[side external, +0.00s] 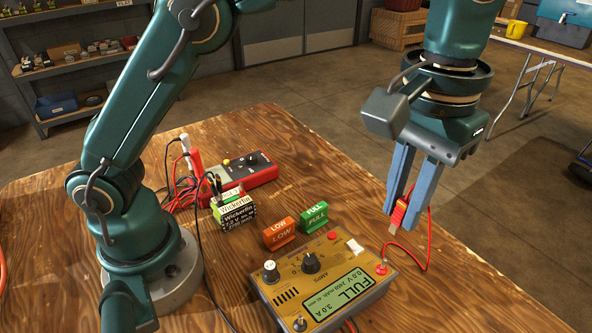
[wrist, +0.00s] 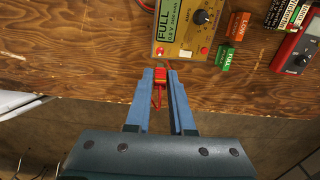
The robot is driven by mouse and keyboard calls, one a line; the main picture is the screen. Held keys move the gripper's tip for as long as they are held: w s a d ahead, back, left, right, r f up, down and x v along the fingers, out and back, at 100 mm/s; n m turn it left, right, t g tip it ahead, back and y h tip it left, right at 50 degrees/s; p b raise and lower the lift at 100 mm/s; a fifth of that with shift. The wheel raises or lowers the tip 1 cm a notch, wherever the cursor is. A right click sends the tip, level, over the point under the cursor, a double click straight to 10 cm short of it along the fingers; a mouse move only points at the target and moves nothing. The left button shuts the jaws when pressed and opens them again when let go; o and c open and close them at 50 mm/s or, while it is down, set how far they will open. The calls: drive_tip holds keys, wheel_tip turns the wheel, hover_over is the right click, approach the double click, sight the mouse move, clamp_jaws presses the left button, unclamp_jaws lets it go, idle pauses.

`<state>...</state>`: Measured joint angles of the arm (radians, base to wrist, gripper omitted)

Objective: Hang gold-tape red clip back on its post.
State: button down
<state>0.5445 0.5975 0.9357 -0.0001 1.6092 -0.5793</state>
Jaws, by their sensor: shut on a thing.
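My gripper (side external: 397,220) is shut on a red clip (side external: 400,212), held by the blue fingers above the table near the right end of the charger. A tan or gold part shows at the clip's lower end. In the wrist view the clip (wrist: 160,76) sits between the fingertips. A red lead (side external: 428,240) loops from the clip toward the charger. The gold charger (side external: 372,296) has a display reading FULL. A red post (side external: 381,268) stands on its right corner, apart from the clip, and also shows in the wrist view (wrist: 160,51). A second post (side external: 299,324) is at its front corner.
Orange LOW (side external: 279,234) and green FULL (side external: 313,217) signs stand behind the charger. A battery pack (side external: 236,212) and a red meter (side external: 252,172) with leads are farther back. The wooden table (side external: 480,300) is clear to the right; its edge is near my gripper.

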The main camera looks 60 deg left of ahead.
drive_tip(key=shift+f, duration=0.15)
drive_tip(key=shift+f, duration=3.35)
drive_tip(key=shift+f, duration=0.25)
drive_tip(key=c, duration=0.7)
unclamp_jaws()
drive_tip(key=shift+o, duration=1)
drive_tip(key=shift+r, duration=0.1)
drive_tip(key=shift+r, duration=3.65)
